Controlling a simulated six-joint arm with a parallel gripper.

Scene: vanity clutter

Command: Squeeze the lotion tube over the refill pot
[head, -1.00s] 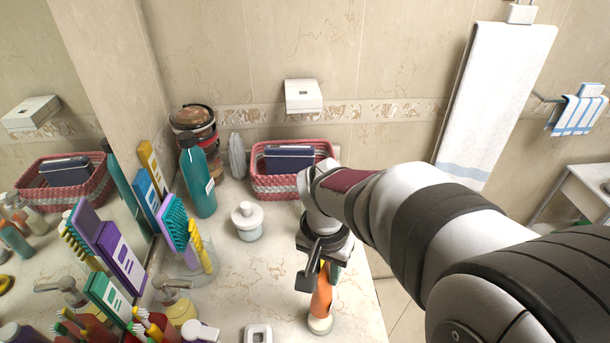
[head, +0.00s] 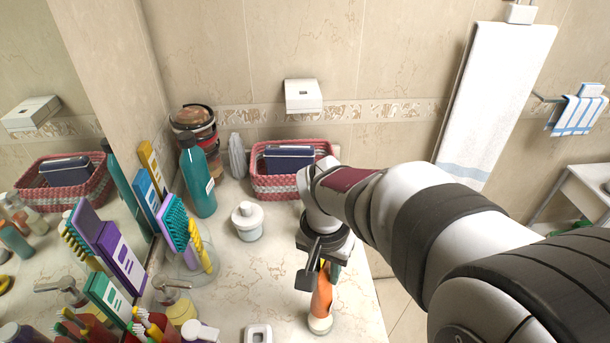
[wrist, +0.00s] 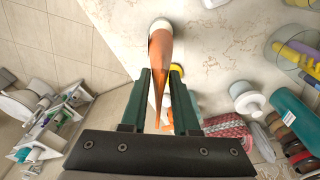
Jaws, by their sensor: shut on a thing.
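The lotion tube (head: 321,300) is orange with a white cap at its lower end, near the counter's front right edge. My gripper (head: 325,272) is shut on its upper part. In the wrist view the tube (wrist: 161,48) runs between the green fingers of my gripper (wrist: 161,80), its cap end pointing away. I cannot tell whether the cap touches the counter. A white pot with a pale green lower part (head: 247,224), apparently the refill pot, stands behind and left of the tube, apart from it. It also shows in the wrist view (wrist: 246,98).
A red-and-white basket (head: 285,185) stands at the back wall, with a teal bottle (head: 197,180) left of it. Brushes and pump bottles crowd the left side. A small white square item (head: 258,333) lies in front. The counter between pot and tube is clear.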

